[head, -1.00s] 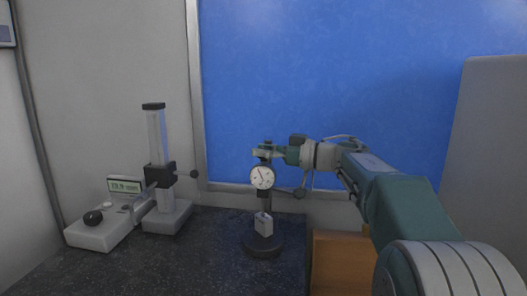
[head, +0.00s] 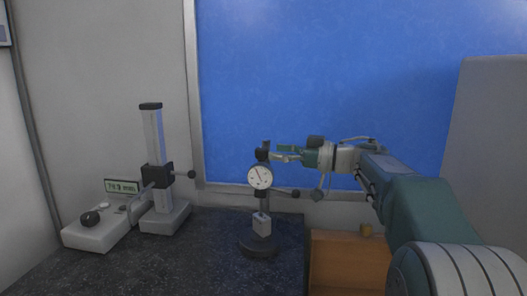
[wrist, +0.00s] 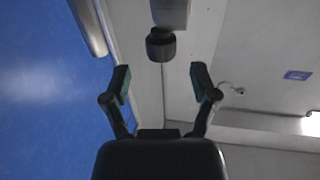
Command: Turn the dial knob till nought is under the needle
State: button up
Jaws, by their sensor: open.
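The dial gauge (head: 260,177) has a round white face with a dark needle slanting toward the upper left. Its numerals are too small to read, so I cannot tell where nought lies. A dark knob (head: 263,151) sits above the face, and it seems to be the dark cylinder (wrist: 160,46) in the wrist view. My gripper (head: 280,153) is just right of the knob, pointing left at it. In the wrist view my gripper (wrist: 161,78) has its fingers spread and empty, with the knob beyond the tips, roughly centred between them.
The gauge stands on a round dark base (head: 259,246) with a small metal block (head: 262,224) under it. A height stand (head: 154,140) with a display (head: 122,187) is at the left. A wooden box (head: 345,262) is at the right, below my arm. The front of the dark worktop is clear.

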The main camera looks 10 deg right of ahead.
jog(key=v, duration=0.7)
jog(key=shift+d, duration=0.3)
jog(key=shift+s+f, duration=0.1)
jog(key=shift+s, duration=0.05)
